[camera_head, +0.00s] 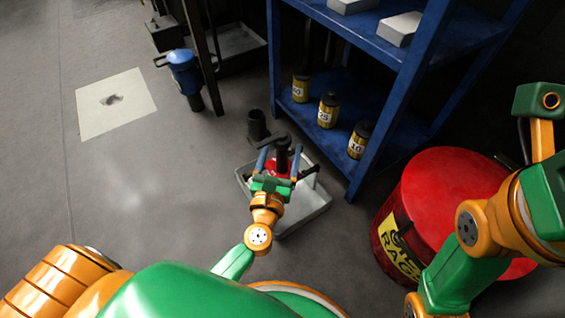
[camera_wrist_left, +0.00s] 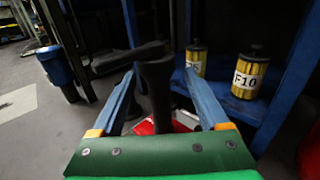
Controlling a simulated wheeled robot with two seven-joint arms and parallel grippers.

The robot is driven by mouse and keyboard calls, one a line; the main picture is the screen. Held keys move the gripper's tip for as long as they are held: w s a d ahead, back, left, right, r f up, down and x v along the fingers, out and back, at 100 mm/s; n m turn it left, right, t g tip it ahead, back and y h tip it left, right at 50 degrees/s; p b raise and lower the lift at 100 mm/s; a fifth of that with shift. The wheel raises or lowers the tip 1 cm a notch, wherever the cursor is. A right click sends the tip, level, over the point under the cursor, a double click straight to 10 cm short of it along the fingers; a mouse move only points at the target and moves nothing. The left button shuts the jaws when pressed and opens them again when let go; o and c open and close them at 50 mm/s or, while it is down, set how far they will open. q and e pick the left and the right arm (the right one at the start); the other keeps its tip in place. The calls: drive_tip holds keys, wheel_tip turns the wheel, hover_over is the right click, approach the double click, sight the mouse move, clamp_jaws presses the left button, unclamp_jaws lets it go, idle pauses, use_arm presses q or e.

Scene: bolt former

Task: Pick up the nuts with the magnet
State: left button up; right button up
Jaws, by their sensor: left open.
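A black-handled tool with a red base, which looks like the magnet (camera_head: 282,150), stands upright in or over a light grey tray (camera_head: 312,207) on the floor. My left gripper (camera_head: 279,160) is open, with one blue finger on each side of the black handle. In the left wrist view the black handle (camera_wrist_left: 155,85) rises between the spread fingers and has an arm reaching left at its top. Part of the red base shows below it. Whether the fingers touch the handle cannot be told. No nuts can be made out; the gripper covers much of the tray.
A blue shelf (camera_head: 396,100) with several yellow-and-black canisters (camera_head: 328,110) stands behind the tray. A red rag drum (camera_head: 455,185) is close on the right. A black cup (camera_head: 257,125) and a blue device (camera_head: 184,72) stand at the back.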

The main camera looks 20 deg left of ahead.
use_arm(q)
drive_tip(key=w, duration=0.1)
drive_tip(key=w+b, duration=0.1)
drive_tip(key=w, duration=0.1)
drive_tip(key=w+a, duration=0.1)
drive_tip(key=shift+w+f, duration=0.15)
drive_tip(key=shift+f, duration=0.2)
drive_tip(key=shift+w+r, duration=0.1)
drive_tip(key=shift+w, duration=0.25)
clamp_jaws()
idle(0.7)
